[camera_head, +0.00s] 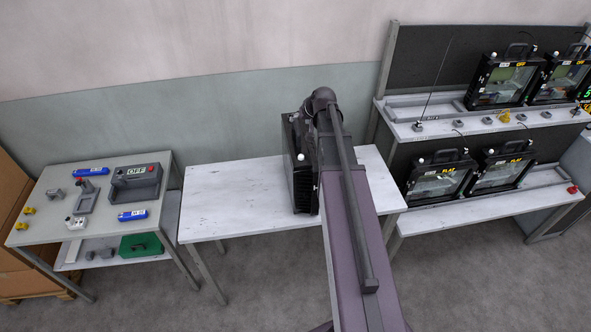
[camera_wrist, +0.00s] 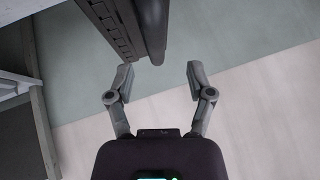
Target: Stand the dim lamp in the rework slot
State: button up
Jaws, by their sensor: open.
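A black floodlight housing (camera_head: 299,165) stands upright on the white middle table (camera_head: 235,205), partly hidden by my arm. I cannot tell whether it is the dim lamp, since its front is not in view. In the wrist view a dark ribbed housing (camera_wrist: 120,25) shows at the top. My gripper (camera_wrist: 160,78) is open and empty there, with its fingertips just short of the housing's lower end and apart from it. In the head view the gripper is hidden behind my arm. I cannot make out which place is the rework slot.
A rack at the right holds several black floodlights, two on its upper shelf (camera_head: 402,131) labelled OFF and two on its lower shelf (camera_head: 430,216). The left bench (camera_head: 50,235) carries a grey OFF box (camera_head: 135,183), blue cylinders and small parts. The middle table's left half is clear.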

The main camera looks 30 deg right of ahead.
aim_at(297, 123)
jog(key=shift+w+f, duration=0.1)
jog(key=shift+f, duration=0.05)
dwell(0.3)
jog(key=b+x, duration=0.3)
jog(key=shift+w+d+f, duration=0.1)
jog(key=shift+d+f, duration=0.05)
jog(key=shift+f, duration=0.25)
jog(key=shift+w+f+b, duration=0.5)
jog(key=shift+f+b, duration=0.05)
jog(key=shift+b, duration=0.1)
jog(key=shift+c, duration=0.2)
jog(key=shift+r, duration=0.1)
grip_shut()
